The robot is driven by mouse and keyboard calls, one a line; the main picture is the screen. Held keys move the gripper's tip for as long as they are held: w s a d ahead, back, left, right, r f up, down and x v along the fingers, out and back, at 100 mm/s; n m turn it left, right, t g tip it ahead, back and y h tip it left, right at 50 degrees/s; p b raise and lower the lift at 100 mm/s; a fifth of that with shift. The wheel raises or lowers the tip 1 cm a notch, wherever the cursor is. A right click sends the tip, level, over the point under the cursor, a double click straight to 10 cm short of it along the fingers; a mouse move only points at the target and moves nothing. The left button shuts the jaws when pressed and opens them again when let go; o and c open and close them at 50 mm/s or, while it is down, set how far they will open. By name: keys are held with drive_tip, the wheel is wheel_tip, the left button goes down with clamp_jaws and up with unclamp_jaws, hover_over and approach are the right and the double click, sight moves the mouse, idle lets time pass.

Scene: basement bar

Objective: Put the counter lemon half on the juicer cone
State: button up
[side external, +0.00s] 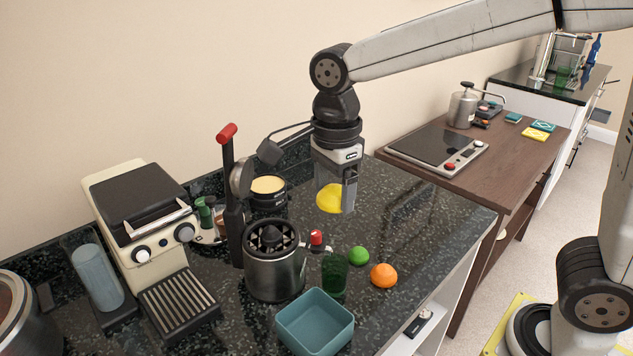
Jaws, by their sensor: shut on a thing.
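My gripper (346,193) points down over the back part of the dark speckled counter. It is shut on the yellow lemon half (328,198), which shows between and beside the fingers. I cannot tell how far the lemon half is above the counter. The juicer (275,277) stands to the left and nearer the camera, a metal body with a dark ribbed cone (271,238) in its open top. Its upright black lever (229,180) has a red handle end. The lemon half is apart from the cone.
A green lime (358,256), an orange (384,275), a green glass (334,278) and a teal square bowl (314,322) stand right of and in front of the juicer. A round black tin (268,190) is behind it.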

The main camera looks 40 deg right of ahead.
drive_tip(key=w+a+f, duration=0.2)
drive_tip(key=w+f, duration=0.2)
drive_tip(key=w, duration=0.4)
hover_over(270, 235)
drive_tip(key=f, duration=0.3)
drive_tip(key=s+f, duration=0.1)
drive_tip(key=shift+d+f, duration=0.15)
drive_tip(key=shift+f, duration=0.25)
drive_tip(key=shift+w+f, duration=0.25)
drive_tip(key=shift+w+f, duration=0.3)
drive_tip(key=shift+f, duration=1.55)
drive_tip(key=shift+f, duration=0.15)
drive_tip(key=o, duration=1.1)
drive_tip(key=shift+c, duration=0.2)
